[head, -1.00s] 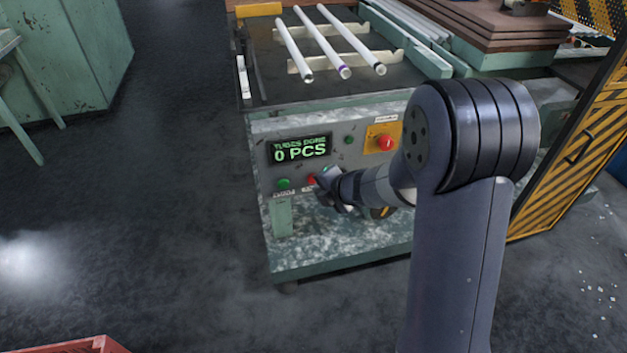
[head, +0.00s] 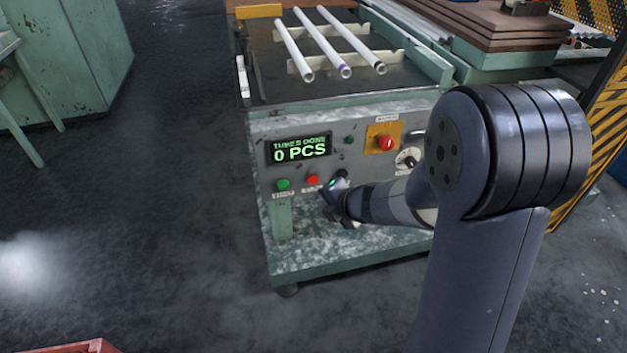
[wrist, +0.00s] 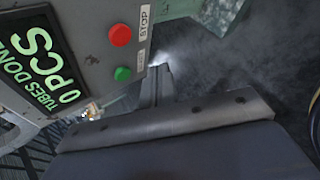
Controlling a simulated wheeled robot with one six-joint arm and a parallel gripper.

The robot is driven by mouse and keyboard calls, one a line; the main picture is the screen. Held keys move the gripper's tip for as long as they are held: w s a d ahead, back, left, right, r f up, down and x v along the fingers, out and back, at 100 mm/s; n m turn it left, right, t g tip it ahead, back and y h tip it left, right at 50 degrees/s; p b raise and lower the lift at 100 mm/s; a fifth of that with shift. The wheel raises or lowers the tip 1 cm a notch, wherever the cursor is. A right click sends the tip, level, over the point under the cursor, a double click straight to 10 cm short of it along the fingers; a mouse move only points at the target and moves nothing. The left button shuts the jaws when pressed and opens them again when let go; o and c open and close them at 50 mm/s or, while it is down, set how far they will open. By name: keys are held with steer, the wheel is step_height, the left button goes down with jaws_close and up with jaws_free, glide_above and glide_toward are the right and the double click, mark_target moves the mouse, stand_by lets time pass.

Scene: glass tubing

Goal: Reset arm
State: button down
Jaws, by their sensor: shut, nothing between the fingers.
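My gripper (head: 334,203) is shut and empty in front of the machine's control panel (head: 260,160), low and to the right of the red button (head: 313,180) in the head view. In the wrist view the closed fingers (wrist: 157,85) point towards the panel's edge. The red button (wrist: 120,35) and the green button (wrist: 122,73) are both uncovered there. The green button (head: 283,184) also shows in the head view. The display (head: 300,149) reads "TUBES DONE 0 PCS". I cannot tell how far the fingertips are from the panel.
A red emergency knob (head: 386,143) on yellow and a rotary dial (head: 408,158) sit right on the panel. Glass tubes (head: 321,42) lie on racks above. A striped yellow-black guard (head: 603,125) stands right. The floor (head: 170,220) at left is clear.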

steer(key=shift+s+d+b, duration=0.25)
steer(key=shift+s+b, duration=0.1)
steer(key=shift+s, duration=0.6)
steer(key=shift+s+d+b, duration=0.25)
steer(key=shift+s+b, duration=0.1)
steer(key=shift+s, duration=0.55)
